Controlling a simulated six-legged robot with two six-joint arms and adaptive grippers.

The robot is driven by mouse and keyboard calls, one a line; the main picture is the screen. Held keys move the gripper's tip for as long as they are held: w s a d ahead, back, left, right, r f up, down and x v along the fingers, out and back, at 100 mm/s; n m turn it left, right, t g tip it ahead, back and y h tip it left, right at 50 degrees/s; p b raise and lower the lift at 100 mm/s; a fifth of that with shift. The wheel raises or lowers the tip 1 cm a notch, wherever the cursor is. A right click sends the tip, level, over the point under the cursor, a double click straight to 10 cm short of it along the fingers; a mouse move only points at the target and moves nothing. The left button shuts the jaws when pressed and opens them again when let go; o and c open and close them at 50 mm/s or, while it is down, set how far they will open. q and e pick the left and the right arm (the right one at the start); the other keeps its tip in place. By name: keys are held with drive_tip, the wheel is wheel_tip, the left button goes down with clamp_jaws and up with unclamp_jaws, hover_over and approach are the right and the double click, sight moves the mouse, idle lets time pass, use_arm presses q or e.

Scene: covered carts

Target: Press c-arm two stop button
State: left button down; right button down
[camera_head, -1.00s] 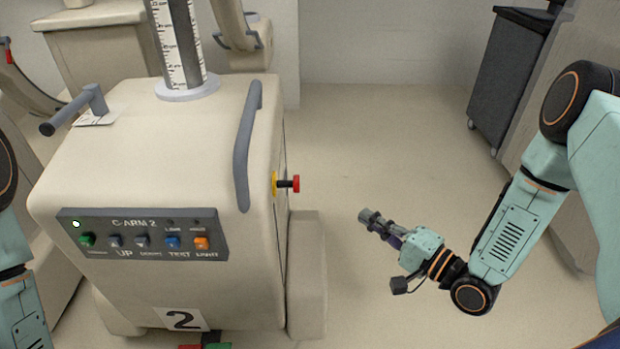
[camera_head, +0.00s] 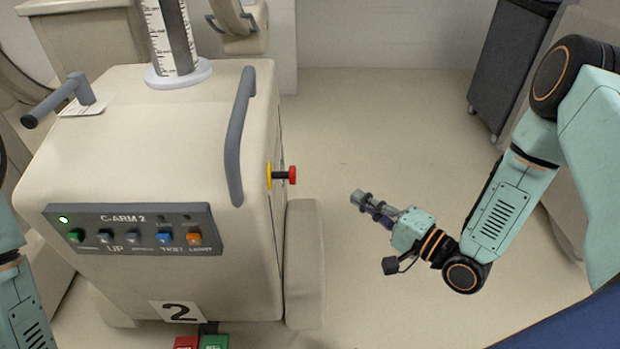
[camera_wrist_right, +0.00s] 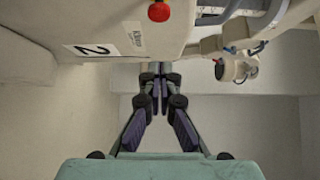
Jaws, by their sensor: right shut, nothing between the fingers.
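The beige C-arm 2 cart (camera_head: 150,130) stands at the left of the head view, with its label panel (camera_head: 135,228) on the front. The red stop button (camera_head: 292,175) sticks out of a yellow collar (camera_head: 269,176) on the cart's right side. In the right wrist view the red button (camera_wrist_right: 158,12) shows at the top edge. My right gripper (camera_head: 357,197) is shut and empty, to the right of the button and slightly lower in the picture, apart from it. Its closed fingers (camera_wrist_right: 156,72) point forward in the wrist view. My left gripper is out of view; only part of that arm shows.
A grey handle (camera_head: 238,138) runs along the cart's right top edge. Red and green pedals (camera_head: 214,342) lie at its foot. A dark grey cart (camera_head: 510,65) stands at the back right. The floor (camera_head: 390,130) between is clear.

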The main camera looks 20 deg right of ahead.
drive_tip(key=b, duration=0.3)
approach(284, 175)
drive_tip(key=w+d, duration=0.4)
drive_tip(key=w, duration=0.1)
drive_tip(key=shift+w+a+f+b, duration=0.1)
drive_tip(key=shift+w+a+b, duration=0.1)
drive_tip(key=shift+a, duration=0.45)
drive_tip(key=shift+w+a+f+b, duration=0.1)
drive_tip(key=shift+w+a+b, duration=0.1)
drive_tip(key=shift+a, duration=0.4)
drive_tip(key=shift+w+a+b, duration=0.2)
drive_tip(key=shift+a, duration=0.45)
drive_tip(key=shift+a, duration=0.15)
drive_tip(key=shift+w+a, duration=0.3)
drive_tip(key=shift+a, duration=0.5)
